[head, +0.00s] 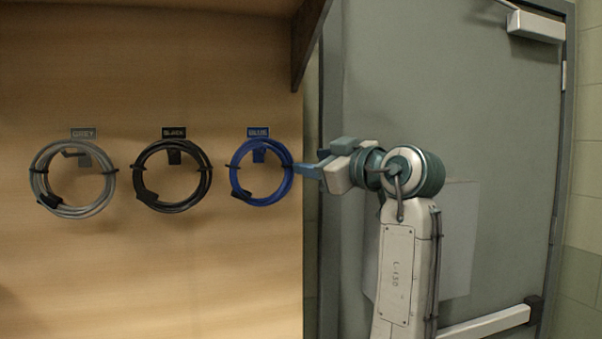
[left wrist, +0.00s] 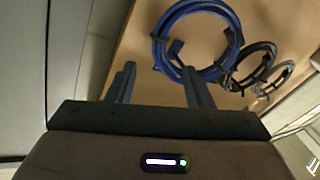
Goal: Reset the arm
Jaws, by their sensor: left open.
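My left gripper (head: 308,165) is beside the right edge of the wooden panel and points left toward the blue cable coil (head: 236,180). In the left wrist view, its two fingers (left wrist: 160,80) stand apart with nothing between them. The blue coil (left wrist: 160,52) shows there beyond the fingers, toward the right one. In the head view the fingertips come close to the coil's right side; I cannot tell whether they touch it. The coil hangs on a hook under a BLUE label (head: 258,132). My right gripper is not in view.
A black coil (head: 205,178) and a grey coil (head: 36,178) hang on the wooden panel (head: 100,280) to the left, each under its label. A wooden bracket (head: 308,40) juts out above. A grey-green door (head: 450,90) with a push bar (head: 490,324) stands behind my arm.

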